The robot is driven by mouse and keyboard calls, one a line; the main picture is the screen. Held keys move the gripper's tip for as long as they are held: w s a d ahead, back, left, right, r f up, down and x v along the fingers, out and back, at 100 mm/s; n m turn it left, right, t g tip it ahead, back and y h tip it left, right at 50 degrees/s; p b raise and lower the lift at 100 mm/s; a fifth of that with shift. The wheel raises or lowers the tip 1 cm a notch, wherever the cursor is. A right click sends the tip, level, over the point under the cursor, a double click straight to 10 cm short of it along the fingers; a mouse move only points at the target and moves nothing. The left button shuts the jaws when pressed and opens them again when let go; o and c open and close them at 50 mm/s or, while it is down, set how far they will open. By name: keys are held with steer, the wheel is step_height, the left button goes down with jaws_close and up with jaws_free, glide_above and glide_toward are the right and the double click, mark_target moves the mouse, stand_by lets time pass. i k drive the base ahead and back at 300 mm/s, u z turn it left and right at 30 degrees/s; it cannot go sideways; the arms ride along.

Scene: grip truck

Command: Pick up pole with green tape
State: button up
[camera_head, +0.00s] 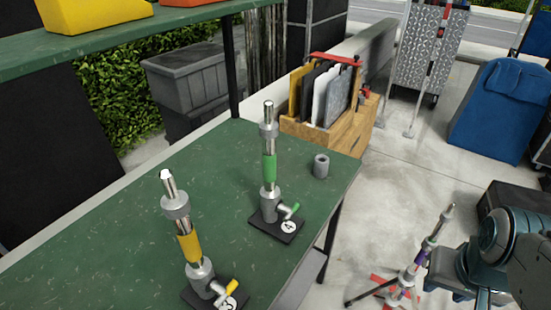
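The pole with green tape (269,168) stands upright on a green table (110,222). Its lower end sits in a metal holder with a green handle, on a black base (277,231) marked 4. A second pole, with yellow tape (190,247), stands to its left and nearer, in a similar holder with a yellow handle on a base marked 3. Part of my arm shows at the lower right edge, off the table. My gripper's fingers are not visible, and nothing touches the green-taped pole.
A short grey cylinder (321,166) stands right of the green-taped pole. A wooden crate of panels (338,129) is behind the table's far edge. A green shelf (140,30) runs above at left. A tripod with a purple-marked pole (408,277) stands on the floor near my arm.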

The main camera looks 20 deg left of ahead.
mark_target(270, 194)
steer(key=u, duration=0.05)
steer(key=i, duration=0.4)
steer(key=u, duration=2.15)
steer(key=k, duration=1.25)
steer(key=i, duration=0.35)
steer(key=z, duration=0.9)
steer(key=i, duration=0.75)
steer(key=z, duration=0.25)
